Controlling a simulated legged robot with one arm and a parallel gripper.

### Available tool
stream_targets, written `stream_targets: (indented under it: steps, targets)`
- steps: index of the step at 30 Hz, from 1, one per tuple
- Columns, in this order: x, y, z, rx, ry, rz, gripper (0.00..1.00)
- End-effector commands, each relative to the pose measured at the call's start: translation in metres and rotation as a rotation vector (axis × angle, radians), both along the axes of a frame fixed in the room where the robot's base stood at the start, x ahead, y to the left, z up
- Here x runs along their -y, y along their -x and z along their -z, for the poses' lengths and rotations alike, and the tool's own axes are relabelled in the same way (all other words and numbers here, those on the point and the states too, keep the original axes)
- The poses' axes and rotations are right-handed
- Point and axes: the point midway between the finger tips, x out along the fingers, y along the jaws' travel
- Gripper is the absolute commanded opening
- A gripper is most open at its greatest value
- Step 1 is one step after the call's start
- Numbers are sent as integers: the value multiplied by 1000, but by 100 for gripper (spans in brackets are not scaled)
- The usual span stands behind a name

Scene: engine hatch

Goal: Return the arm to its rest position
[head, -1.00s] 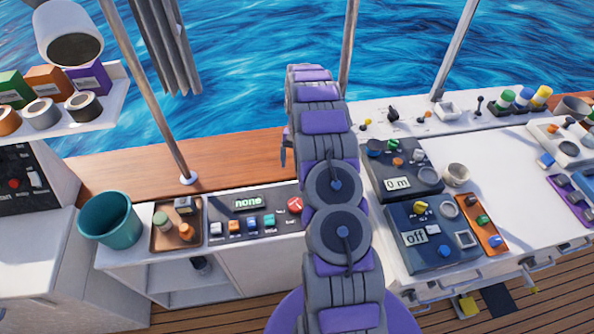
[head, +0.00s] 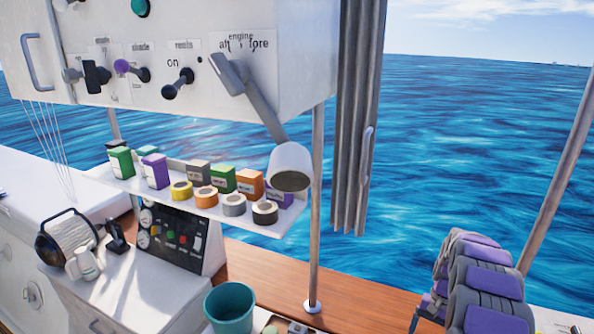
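An overhead panel (head: 200,95) with levers and labels hangs at the upper left, with a white cup-ended lever (head: 290,165). Below it, a shelf (head: 265,222) holds boxes and tape rolls. A teal bucket (head: 230,308), a pole (head: 316,220) and grey curtain (head: 352,130) stand near.

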Motion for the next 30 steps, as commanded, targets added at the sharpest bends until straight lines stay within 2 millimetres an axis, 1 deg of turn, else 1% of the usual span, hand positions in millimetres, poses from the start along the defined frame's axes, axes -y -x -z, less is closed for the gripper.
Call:
stream_targets:
  steps: [1, 6, 11, 15, 22, 26, 30]
  targets:
    - [-12, 3, -16, 7, 4, -22, 88]
    - [-48, 18, -60, 31, 15, -91, 88]
    - [-80, 39, -98, 51, 23, -155, 88]
    - [-108, 64, -126, 65, 29, -211, 88]
    - [-151, 113, -163, 96, 40, -303, 88]
    - [-172, 145, -178, 114, 47, -355, 88]
    - [-192, 182, -190, 130, 52, -411, 88]
